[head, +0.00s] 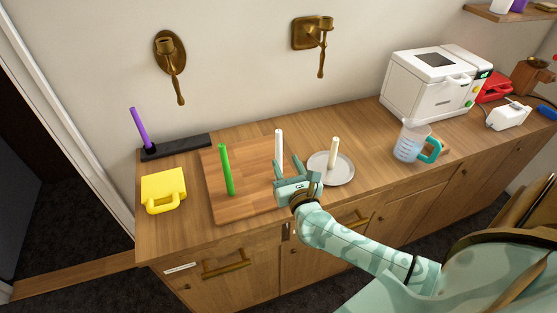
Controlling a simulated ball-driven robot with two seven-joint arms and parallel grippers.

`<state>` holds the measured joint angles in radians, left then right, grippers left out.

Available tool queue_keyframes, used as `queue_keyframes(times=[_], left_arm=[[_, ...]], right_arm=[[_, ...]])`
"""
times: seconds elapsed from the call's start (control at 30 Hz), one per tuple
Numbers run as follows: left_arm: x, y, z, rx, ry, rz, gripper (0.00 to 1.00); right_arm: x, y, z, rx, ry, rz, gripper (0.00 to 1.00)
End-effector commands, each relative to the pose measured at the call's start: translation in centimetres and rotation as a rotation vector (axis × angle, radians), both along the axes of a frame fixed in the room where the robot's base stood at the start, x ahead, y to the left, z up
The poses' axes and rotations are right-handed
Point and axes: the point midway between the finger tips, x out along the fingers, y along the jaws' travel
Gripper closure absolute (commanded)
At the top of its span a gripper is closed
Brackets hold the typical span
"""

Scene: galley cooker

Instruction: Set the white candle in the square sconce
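The white candle (279,143) stands upright at the right part of the wooden board (243,153); its lower part is hidden behind my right gripper. My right gripper (287,168) is open, its fingers spread, just in front of the white candle. I cannot tell whether the candle is between the fingers or behind them. The square sconce (307,33) is brass, mounted on the wall above the counter, with its cup empty of any candle. My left gripper is not in view.
A green candle (227,170) stands on the board, a cream candle (334,150) on a round plate (344,170), a purple candle (140,128) in a dark holder (184,146). An oval sconce (169,48) hangs left.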

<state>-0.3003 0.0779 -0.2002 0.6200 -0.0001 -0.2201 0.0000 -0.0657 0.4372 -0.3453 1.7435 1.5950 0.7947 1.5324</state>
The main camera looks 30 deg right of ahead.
Motion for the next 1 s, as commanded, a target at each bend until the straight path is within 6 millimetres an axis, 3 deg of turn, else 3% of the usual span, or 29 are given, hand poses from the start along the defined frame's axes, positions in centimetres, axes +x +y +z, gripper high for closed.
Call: queue_keyframes(times=[0.17,0.4,0.67,0.7,0.83,1.0], left_arm=[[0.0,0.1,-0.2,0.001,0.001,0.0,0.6],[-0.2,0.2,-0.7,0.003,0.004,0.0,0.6],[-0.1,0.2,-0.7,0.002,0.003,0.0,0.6],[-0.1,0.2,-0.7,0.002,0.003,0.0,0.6],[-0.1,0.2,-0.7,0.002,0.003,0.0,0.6],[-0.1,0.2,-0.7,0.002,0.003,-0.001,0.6]], right_arm=[[1.5,-0.3,-0.1,-0.001,-0.001,0.001,0.6],[5.2,-0.9,-0.4,-0.001,0.0,0.001,0.6],[5.7,-1.1,-0.4,-0.001,0.001,0.001,0.6],[5.7,-1.1,-0.4,-0.001,0.001,0.001,0.63],[5.7,-1.1,-0.4,-0.001,0.0,0.001,0.99],[5.7,-1.1,-0.4,-0.001,0.0,0.001,1.0]])
